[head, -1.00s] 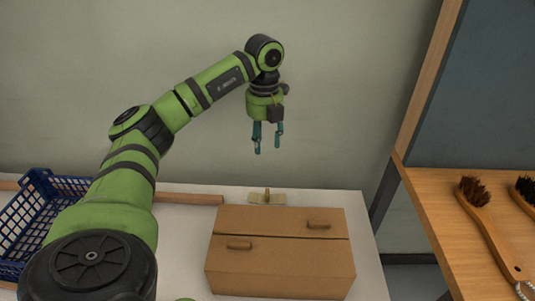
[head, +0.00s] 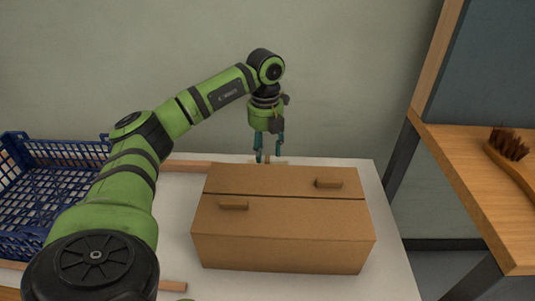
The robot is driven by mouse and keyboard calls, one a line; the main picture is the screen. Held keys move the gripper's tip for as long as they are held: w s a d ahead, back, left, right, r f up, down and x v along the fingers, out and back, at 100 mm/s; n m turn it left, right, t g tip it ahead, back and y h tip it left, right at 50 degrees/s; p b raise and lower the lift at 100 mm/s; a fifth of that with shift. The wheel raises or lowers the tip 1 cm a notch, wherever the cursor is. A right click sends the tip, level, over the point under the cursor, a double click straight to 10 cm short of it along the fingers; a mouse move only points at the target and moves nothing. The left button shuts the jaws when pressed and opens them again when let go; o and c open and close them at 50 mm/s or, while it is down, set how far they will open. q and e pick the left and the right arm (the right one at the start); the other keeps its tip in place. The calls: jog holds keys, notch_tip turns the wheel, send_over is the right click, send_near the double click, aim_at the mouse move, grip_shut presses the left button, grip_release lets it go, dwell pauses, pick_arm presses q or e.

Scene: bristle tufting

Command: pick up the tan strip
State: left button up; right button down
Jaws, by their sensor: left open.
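The tan strip (head: 282,161) lies on the white table behind the cardboard box (head: 285,229), mostly hidden by the box and my gripper. A small upright piece on it shows between my fingers. My left gripper (head: 268,157) is open and points straight down over the strip, with one blue-green finger on each side of the upright piece. I cannot tell whether the fingers touch it. My right gripper is out of view.
A blue basket (head: 60,152) stands at the left. Wooden bars (head: 190,166) lie along the table's back and front left. The box has two small raised grips on top. A wooden shelf (head: 470,165) with a brush (head: 510,150) stands at the right, across a gap.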

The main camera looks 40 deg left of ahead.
aim_at(268, 157)
pick_arm(q)
jog(key=shift+f, duration=1.55)
jog(key=c, duration=0.9)
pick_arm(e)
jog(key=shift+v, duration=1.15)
pick_arm(q)
jog(key=shift+r, duration=0.15)
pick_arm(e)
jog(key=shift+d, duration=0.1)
